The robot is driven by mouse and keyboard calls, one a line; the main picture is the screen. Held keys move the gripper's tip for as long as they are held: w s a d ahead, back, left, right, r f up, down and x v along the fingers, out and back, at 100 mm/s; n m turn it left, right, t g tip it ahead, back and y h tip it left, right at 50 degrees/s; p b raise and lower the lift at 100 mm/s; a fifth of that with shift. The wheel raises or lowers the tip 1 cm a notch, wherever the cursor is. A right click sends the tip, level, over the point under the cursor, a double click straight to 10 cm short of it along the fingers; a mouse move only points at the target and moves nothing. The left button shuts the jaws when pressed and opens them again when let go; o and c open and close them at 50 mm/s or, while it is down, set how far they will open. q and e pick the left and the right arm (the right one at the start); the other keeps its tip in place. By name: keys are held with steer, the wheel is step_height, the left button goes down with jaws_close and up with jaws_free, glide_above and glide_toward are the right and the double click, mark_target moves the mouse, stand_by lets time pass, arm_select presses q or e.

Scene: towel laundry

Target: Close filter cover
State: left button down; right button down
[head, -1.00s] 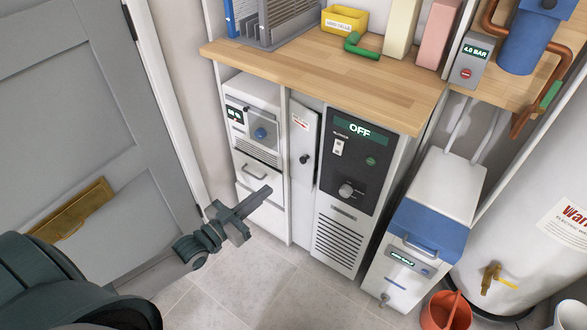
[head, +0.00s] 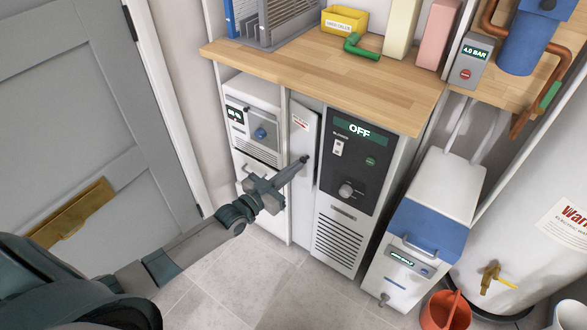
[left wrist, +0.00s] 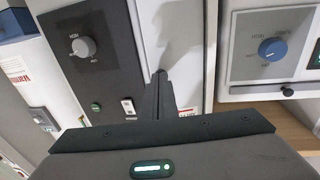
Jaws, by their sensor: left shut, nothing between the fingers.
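The filter cover appears to be the narrow white panel (head: 302,130) with a red-and-white label, between the white unit on the left and the dark blower panel. A dark gap shows along its right edge, so it seems to stand slightly ajar. My left gripper (head: 303,161) is shut and empty, with its tips at the black knob on the panel; the tips hide most of the knob, and I cannot tell whether they touch. In the left wrist view the shut fingers (left wrist: 160,85) point at the white panel (left wrist: 170,30). My right gripper is not in view.
The blower panel (head: 355,150) reads OFF and stands right of the cover. The white unit with a blue knob (head: 261,133) stands left. A wooden counter (head: 330,75) overhangs them. A blue-topped white machine (head: 425,225) and an orange bucket (head: 446,312) stand at the right.

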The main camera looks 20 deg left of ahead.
arm_select(q)
steer(key=shift+w+d, duration=0.1)
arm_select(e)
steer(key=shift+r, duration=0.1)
